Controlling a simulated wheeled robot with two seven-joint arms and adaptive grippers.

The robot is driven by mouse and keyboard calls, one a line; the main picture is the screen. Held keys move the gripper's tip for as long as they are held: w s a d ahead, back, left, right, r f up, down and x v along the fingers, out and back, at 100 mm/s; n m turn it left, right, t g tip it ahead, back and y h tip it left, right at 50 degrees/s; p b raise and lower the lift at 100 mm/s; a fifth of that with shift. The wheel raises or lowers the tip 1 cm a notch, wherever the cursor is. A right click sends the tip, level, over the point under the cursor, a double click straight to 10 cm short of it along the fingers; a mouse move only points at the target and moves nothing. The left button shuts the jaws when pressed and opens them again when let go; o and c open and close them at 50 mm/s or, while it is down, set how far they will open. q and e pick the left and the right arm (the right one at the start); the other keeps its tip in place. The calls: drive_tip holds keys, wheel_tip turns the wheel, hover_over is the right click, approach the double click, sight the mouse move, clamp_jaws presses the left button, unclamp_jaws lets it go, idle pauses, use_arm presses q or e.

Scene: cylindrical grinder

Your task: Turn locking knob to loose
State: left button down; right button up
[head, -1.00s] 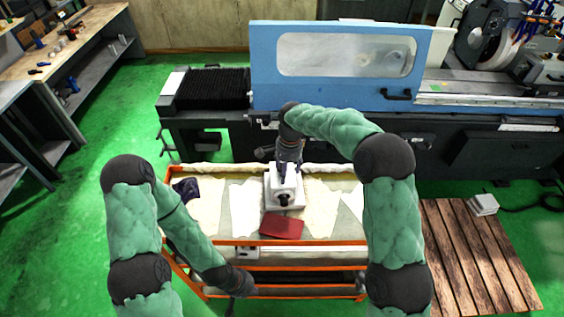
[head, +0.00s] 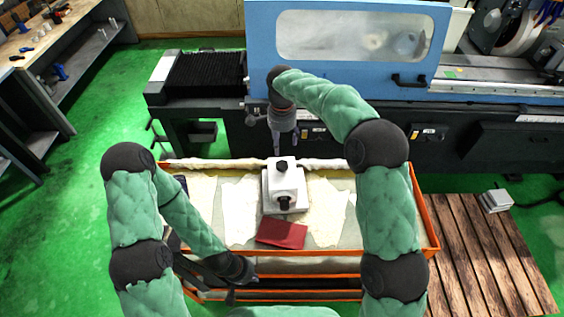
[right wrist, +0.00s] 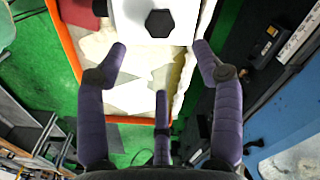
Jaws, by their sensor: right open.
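A white device (head: 272,192) with a black knob on top (head: 281,165) and another black knob on its front (head: 284,203) stands on the cart. I cannot tell which one is the locking knob. My right gripper (head: 277,148) is just behind the device, fingers pointing down. In the right wrist view its purple fingers (right wrist: 162,50) are spread and empty. A black hexagonal knob (right wrist: 159,23) on the white device lies beyond them, not between them. My left gripper (head: 232,285) is low by the cart's front edge, away from the device; its jaw state is unclear.
The orange-framed cart (head: 425,215) has pale cloths and a dark red object (head: 282,234) in front of the device. The blue-doored grinder (head: 345,75) stands close behind. A wooden pallet (head: 485,250) lies to the right and a workbench (head: 30,65) to the left.

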sight(282, 164)
wheel_tip(282, 164, down, 11)
drive_tip(key=shift+f+p, duration=0.1)
drive_tip(key=shift+p, duration=0.75)
drive_tip(key=shift+c, duration=0.3)
drive_tip(key=c, duration=1.1)
